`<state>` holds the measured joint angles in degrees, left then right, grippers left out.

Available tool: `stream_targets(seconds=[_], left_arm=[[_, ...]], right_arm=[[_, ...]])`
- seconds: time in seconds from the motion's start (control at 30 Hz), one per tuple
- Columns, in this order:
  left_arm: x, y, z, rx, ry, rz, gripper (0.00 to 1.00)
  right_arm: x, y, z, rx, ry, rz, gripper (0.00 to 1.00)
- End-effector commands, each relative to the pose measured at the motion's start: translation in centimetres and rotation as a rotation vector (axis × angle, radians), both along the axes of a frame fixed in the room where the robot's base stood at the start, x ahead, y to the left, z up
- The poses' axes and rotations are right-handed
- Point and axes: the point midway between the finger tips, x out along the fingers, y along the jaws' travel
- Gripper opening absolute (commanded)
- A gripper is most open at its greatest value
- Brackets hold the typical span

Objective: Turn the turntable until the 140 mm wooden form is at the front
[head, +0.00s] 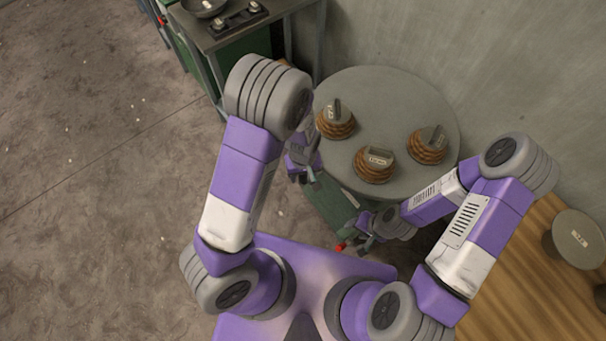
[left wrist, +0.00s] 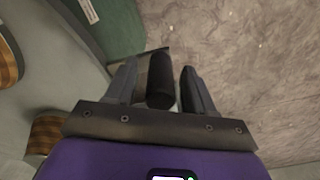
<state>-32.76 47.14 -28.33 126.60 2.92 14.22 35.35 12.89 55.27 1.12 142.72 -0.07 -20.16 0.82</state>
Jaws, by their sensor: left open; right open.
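The grey round turntable (head: 385,95) carries three ribbed wooden forms with labelled grey tops: one at the left (head: 336,124), one at the near side (head: 374,168), one at the right (head: 428,150). The labels are too small to read, so I cannot tell which form is 140 mm. My left gripper (head: 308,177) is open at the turntable's left edge. In the left wrist view, a dark cylindrical peg (left wrist: 160,82) lies between its open fingers; I see no clear grip on it. My right gripper (head: 362,240) is open, low in front of the turntable and apart from it.
A green cabinet (head: 328,208) stands below the turntable. A wooden table (head: 510,285) with a round grey-topped object (head: 578,238) is at the right. A metal bench (head: 225,38) with a dark pan (head: 204,6) is at the back left. A wall stands behind; the left floor is clear.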

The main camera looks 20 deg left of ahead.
Motion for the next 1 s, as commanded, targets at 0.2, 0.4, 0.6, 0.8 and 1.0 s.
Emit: stream_targets(seconds=[0.2,0.4,0.6,0.8,1.0], left_arm=[[-0.01,0.0,-0.68,-0.001,0.0,0.0,0.54],[-0.02,-0.01,-0.64,-0.001,0.0,0.0,0.46],[-0.02,-0.01,-0.63,-0.001,0.0,0.0,0.15],[-0.02,-0.01,-0.63,-0.001,0.0,-0.001,0.0],[0.03,0.03,-0.63,-0.001,0.0,-0.003,0.0]], right_arm=[[0.03,0.01,-0.15,0.0,-0.001,0.0,0.48],[0.04,0.01,-0.12,0.0,-0.001,0.0,0.48],[0.04,0.01,-0.12,0.0,-0.001,0.0,0.48],[0.04,0.01,-0.12,0.0,-0.001,0.0,0.48],[0.03,0.0,-0.14,0.0,-0.001,0.0,0.48]])
